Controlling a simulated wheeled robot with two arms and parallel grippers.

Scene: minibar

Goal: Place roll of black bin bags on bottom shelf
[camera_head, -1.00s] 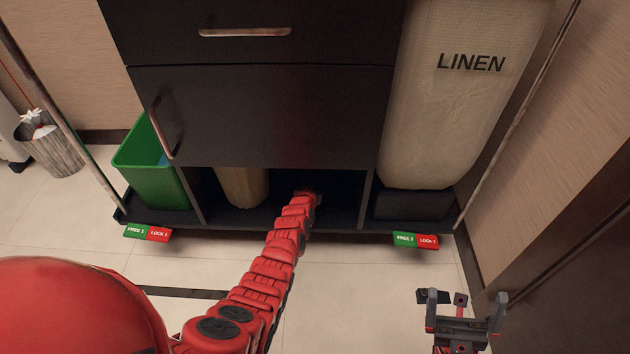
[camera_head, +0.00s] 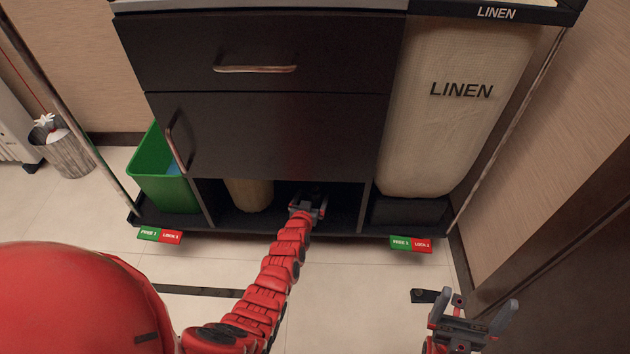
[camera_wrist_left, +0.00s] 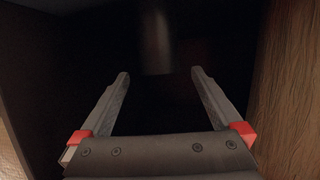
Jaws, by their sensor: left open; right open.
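The bottom shelf (camera_head: 345,218) is the dark base of the cart's open lower compartment. My left gripper (camera_head: 308,204) is at the mouth of this compartment, low over the shelf's front. It is open, and the left wrist view shows the gap between its fingers (camera_wrist_left: 161,76) empty. Ahead of the fingers, a dim upright shape (camera_wrist_left: 154,42) stands in the dark; I cannot tell whether it is the roll of black bin bags. The roll is not clearly visible in either view. My right gripper (camera_head: 474,310) is open and empty, in front of the cart at lower right.
A pale brown container (camera_head: 250,194) stands left of my left gripper in the compartment. A green bin (camera_head: 165,184) is at the cart's left end, and a linen bag (camera_head: 440,130) hangs at the right. A closed door panel (camera_head: 275,137) is above the opening.

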